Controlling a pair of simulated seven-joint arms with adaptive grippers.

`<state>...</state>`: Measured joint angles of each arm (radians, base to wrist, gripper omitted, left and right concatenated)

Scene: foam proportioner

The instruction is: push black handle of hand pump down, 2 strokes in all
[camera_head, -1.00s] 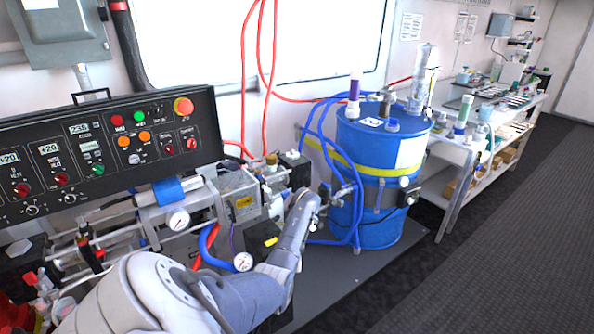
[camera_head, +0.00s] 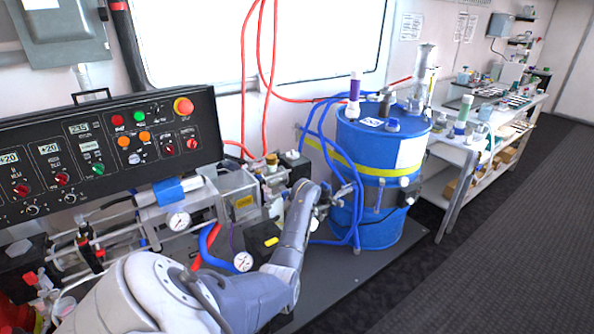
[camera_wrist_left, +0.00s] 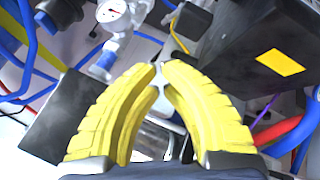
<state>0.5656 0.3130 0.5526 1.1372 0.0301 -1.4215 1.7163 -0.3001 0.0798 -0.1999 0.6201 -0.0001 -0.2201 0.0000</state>
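My left arm reaches in from the bottom of the head view, and its wrist (camera_head: 298,215) is beside the blue drum. In the left wrist view, the two yellow fingers of my left gripper (camera_wrist_left: 160,68) have their tips almost together. A pale metal part shows at and behind the narrow gap; I see nothing clearly held. I cannot tell the hand pump's black handle from the other dark parts. A dark block (camera_wrist_left: 188,20) with a thin bent rod is beyond the tips, and a dark flat piece (camera_wrist_left: 68,120) lies left of the fingers. My right gripper is not in view.
The blue drum (camera_head: 385,155) with hoses stands right of my wrist. The control panel (camera_head: 100,150) and gauged pipework are left. A black box with a yellow label (camera_wrist_left: 250,60) is close right of the fingers. A shelf bench (camera_head: 455,155) stands farther right, beside open floor.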

